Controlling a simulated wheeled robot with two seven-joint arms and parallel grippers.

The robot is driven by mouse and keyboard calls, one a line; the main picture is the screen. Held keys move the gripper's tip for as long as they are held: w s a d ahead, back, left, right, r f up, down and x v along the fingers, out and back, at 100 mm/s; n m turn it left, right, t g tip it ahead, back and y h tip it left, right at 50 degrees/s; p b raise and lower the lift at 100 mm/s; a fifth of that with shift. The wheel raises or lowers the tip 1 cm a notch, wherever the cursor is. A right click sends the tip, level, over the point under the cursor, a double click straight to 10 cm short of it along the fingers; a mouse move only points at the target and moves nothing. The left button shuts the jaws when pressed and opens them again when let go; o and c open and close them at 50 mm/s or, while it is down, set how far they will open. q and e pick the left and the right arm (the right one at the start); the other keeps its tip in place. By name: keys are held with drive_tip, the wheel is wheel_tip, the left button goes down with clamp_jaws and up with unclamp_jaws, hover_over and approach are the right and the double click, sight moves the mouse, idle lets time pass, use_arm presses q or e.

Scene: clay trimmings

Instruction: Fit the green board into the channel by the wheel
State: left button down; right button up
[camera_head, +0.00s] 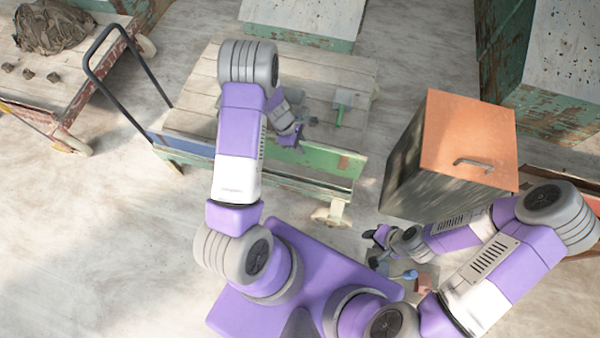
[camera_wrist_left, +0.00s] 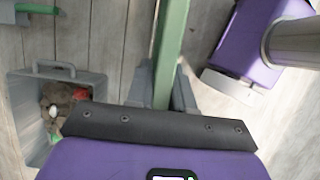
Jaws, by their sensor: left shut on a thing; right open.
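The green board (camera_head: 318,160) stands along the near side of the plank-topped cart (camera_head: 205,92), with a reddish-brown patch near its right end. In the left wrist view the board (camera_wrist_left: 172,40) runs up between my left gripper's grey fingers (camera_wrist_left: 162,90), which are shut on it. In the head view my left gripper (camera_head: 297,138) is at the board's upper edge, its fingertips partly hidden. A pale wheel (camera_head: 331,214) is below the cart's right end. I cannot make out the channel or whether the board sits in it. My right gripper (camera_head: 373,244) is open and empty.
A grey bin (camera_wrist_left: 92,80) with brown lumps lies beside the board. A green-handled scraper (camera_head: 340,112) lies on the cart. A tall cabinet with an orange top (camera_head: 465,135) stands to the right. Another cart (camera_head: 60,105) is at the far left.

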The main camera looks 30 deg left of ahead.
use_arm(q)
wheel_tip(320, 180, down, 21)
drive_tip(key=b, duration=0.6)
drive_tip(key=shift+r, duration=0.1)
drive_tip(key=shift+b, duration=0.4)
drive_tip(key=c, duration=1.4)
unclamp_jaws()
drive_tip(key=shift+f, duration=0.2)
drive_tip(key=o, duration=0.4)
drive_tip(key=shift+r, duration=0.1)
